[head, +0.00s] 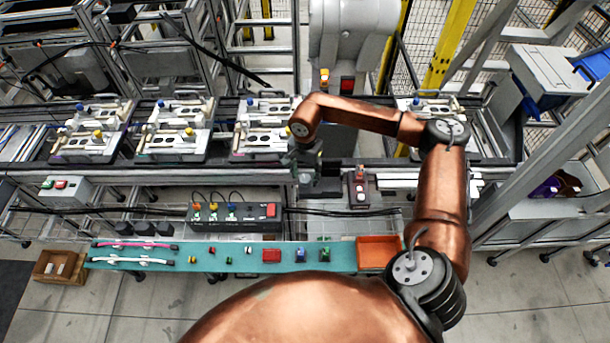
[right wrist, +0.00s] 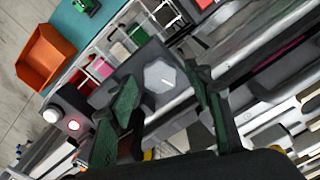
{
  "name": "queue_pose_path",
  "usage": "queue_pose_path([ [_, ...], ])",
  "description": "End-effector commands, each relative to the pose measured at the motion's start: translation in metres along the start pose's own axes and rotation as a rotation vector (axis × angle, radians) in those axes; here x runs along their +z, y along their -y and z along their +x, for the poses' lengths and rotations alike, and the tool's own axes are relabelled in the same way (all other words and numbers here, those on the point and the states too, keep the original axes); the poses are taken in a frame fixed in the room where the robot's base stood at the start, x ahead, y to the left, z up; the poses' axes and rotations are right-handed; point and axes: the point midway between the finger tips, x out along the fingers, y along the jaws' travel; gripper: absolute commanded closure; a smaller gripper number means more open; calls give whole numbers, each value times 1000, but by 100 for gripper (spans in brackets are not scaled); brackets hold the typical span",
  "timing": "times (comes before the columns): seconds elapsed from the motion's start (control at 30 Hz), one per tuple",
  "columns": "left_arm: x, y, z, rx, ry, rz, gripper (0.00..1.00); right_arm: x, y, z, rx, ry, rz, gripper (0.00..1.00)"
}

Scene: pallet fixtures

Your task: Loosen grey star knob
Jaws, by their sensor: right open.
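A light grey, many-sided knob (right wrist: 160,77) sits on a dark grey block (right wrist: 152,62) in the right wrist view; I take it to be the grey star knob. Nothing is between the fingers. In the head view the right gripper (head: 305,158) hangs above the block. My left gripper is out of view.
Pallet fixtures (head: 175,146) line the conveyor behind. A button box (head: 360,190) stands just right of the block. A teal bench (head: 220,265) in front carries small parts and an orange tray (head: 375,254). A black switch box (head: 233,216) is at the left.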

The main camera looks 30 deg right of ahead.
Motion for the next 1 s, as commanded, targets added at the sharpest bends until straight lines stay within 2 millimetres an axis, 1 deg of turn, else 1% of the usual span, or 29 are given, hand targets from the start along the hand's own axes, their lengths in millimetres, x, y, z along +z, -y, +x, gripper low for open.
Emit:
queue_pose_path([
  [0.17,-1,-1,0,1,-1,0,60,-1,1,-26,-5,-3,-1,53],
  [0.4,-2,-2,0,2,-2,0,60,-1,1,-76,-5,-3,-1,53],
  [0.5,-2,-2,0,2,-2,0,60,-1,1,-94,-4,-2,0,53],
  [0.6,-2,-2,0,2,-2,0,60,-1,1,-106,-3,-2,0,53],
  [0.77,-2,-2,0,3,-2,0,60,0,0,-117,-2,-1,0,53],
  [1.0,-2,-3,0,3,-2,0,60,0,0,-118,-1,-1,0,53],
])
